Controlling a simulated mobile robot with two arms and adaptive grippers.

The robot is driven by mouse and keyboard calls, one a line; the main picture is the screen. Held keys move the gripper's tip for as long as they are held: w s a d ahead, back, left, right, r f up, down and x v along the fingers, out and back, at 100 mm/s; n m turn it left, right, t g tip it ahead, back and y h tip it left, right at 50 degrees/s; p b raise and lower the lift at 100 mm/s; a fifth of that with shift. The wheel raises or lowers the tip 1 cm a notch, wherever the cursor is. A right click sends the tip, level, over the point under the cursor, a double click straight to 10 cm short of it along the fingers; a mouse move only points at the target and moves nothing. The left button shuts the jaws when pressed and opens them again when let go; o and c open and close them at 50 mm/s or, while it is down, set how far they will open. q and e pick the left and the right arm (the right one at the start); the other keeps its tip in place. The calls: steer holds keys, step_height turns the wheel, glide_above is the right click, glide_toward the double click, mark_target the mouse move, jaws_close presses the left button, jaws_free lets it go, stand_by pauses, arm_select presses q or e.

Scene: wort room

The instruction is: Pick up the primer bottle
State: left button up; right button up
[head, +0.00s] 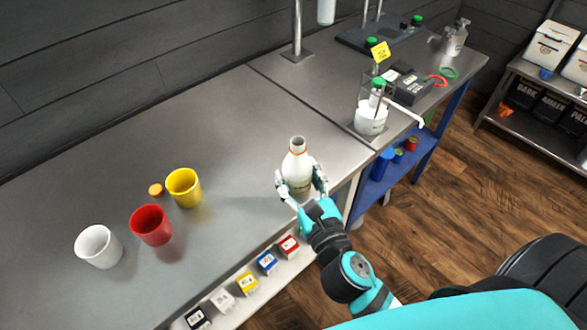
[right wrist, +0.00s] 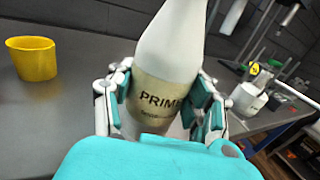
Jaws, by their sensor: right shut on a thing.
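The primer bottle (head: 297,165) is white with a cream label and a reddish ring at its neck. It is upright at the front right part of the steel counter. My right gripper (head: 301,188) is shut on its lower body, one finger on each side. In the right wrist view the bottle (right wrist: 170,60) fills the space between the fingers of the gripper (right wrist: 165,108), and its label reads "PRIM". I cannot tell whether its base touches the counter; the gripper hides it. My left gripper is not in view.
White (head: 98,247), red (head: 151,225) and yellow (head: 184,188) cups stand left on the counter (head: 230,130), with an orange cap (head: 155,190) beside the yellow one. A white container (head: 371,118) stands right. Several small colour-marked boxes line the front below. The counter's middle is clear.

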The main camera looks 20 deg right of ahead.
steer(key=shift+s+r, duration=0.1)
steer(key=shift+s, duration=0.45)
